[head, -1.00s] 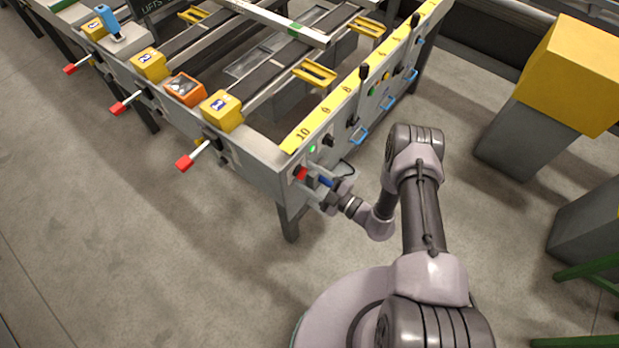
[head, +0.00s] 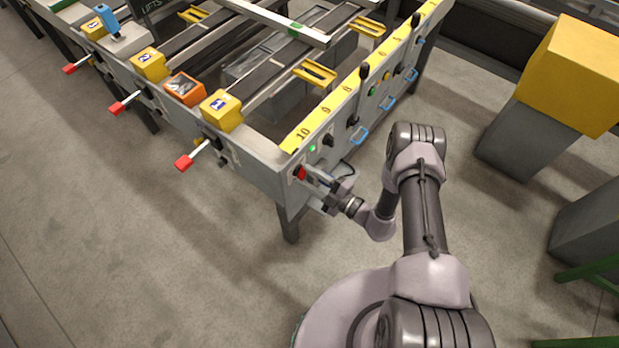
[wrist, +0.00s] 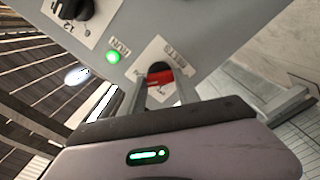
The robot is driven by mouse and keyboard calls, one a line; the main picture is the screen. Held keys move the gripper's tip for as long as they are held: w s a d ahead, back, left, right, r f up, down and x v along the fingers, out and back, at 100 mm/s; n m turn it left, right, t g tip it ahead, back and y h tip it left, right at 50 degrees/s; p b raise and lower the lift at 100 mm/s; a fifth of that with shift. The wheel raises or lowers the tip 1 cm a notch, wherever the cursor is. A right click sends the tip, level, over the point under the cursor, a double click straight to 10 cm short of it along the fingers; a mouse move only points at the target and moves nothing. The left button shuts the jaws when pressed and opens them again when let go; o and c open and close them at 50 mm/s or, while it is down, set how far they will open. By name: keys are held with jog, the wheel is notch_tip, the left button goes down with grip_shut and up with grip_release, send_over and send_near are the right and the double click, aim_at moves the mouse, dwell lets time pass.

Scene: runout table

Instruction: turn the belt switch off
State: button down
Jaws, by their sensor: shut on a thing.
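The belt switch is a red and black piece on a white plate marked BELT on the end panel of the runout table. In the wrist view the belt switch (wrist: 157,77) sits between my fingers. In the head view its red part (head: 300,172) shows at the table's near corner. My gripper (head: 313,179) reaches it from the right, and its fingers (wrist: 160,86) are shut on the switch. The fingers hide part of the switch, and I cannot tell which way it is turned. The green RUN lamp (head: 312,148) is lit and also shows in the wrist view (wrist: 112,57).
A black knob (head: 328,140) is on the panel beside the lamp. Black levers (head: 364,72) and blue handles (head: 361,135) are farther along that side. Red-tipped levers (head: 185,163) stick out on the left side. The floor in front is clear.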

jog(key=n+b, duration=0.1)
jog(key=n, duration=1.1)
jog(key=shift+b, duration=0.4)
jog(key=shift+n, duration=1.8)
jog(key=c, duration=0.9)
grip_release()
